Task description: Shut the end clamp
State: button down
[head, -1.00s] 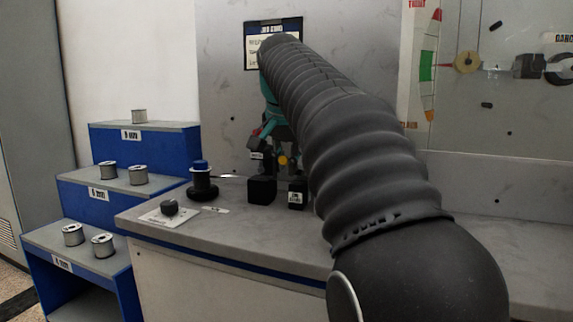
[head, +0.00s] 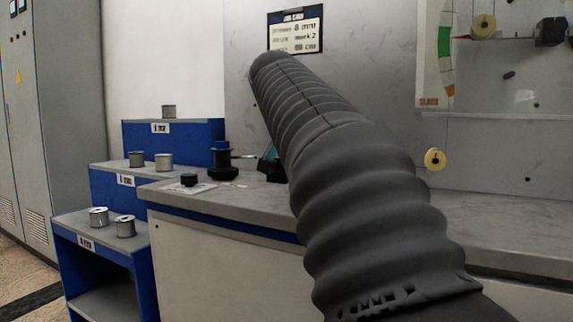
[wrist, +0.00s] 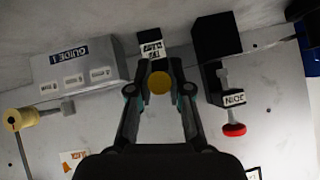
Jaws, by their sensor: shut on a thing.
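In the wrist view my gripper (wrist: 159,88) has its two fingers closed around a round yellow knob (wrist: 159,83). The knob sits just in front of a small dark block with a white label (wrist: 152,50), too blurred to read surely; this appears to be the end clamp. Whether the clamp is open or shut I cannot tell. In the head view my black sleeved arm hides the clamp and nearly all of the gripper; only a teal bit of it (head: 268,154) shows at the arm's left edge.
In the wrist view a grey GUIDE 1 block (wrist: 80,68) is at left, and a black block (wrist: 216,38) with a red-knobbed lever (wrist: 234,129) at right. In the head view a dark spool post (head: 222,165) stands on the bench (head: 200,200), beside blue steps (head: 120,185).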

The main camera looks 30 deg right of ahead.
jog(key=shift+f, duration=0.1)
jog(key=c, duration=1.1)
grip_release()
jog(key=v, duration=1.2)
